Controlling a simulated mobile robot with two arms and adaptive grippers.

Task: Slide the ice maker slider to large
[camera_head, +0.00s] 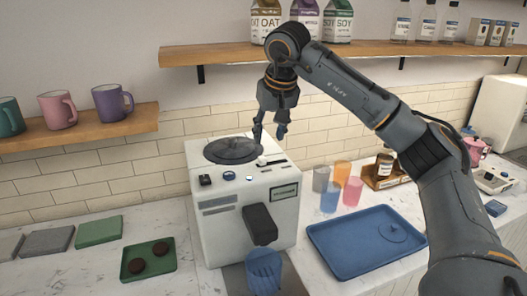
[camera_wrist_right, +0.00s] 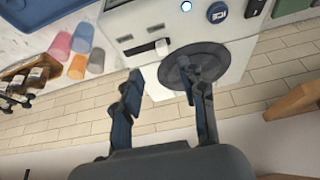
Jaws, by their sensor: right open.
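The white ice maker (camera_head: 225,229) stands on the counter in the middle of the head view, with a round dark lid on top. Its slider (camera_head: 262,160) is a small white knob in a dark slot on the top, right of the lid. In the right wrist view the slider knob (camera_wrist_right: 162,47) sits at the right end of the slot. My right gripper (camera_head: 270,132) is open and empty, above the back right of the ice maker's top. In the wrist view its fingers (camera_wrist_right: 162,82) are apart, with no visible contact with the knob. My left gripper is out of view.
A blue cup (camera_head: 264,275) stands below the black spout (camera_head: 260,224). A green tray (camera_head: 169,264) with dark discs is on the left. A wall shelf (camera_head: 225,55) holds cartons.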

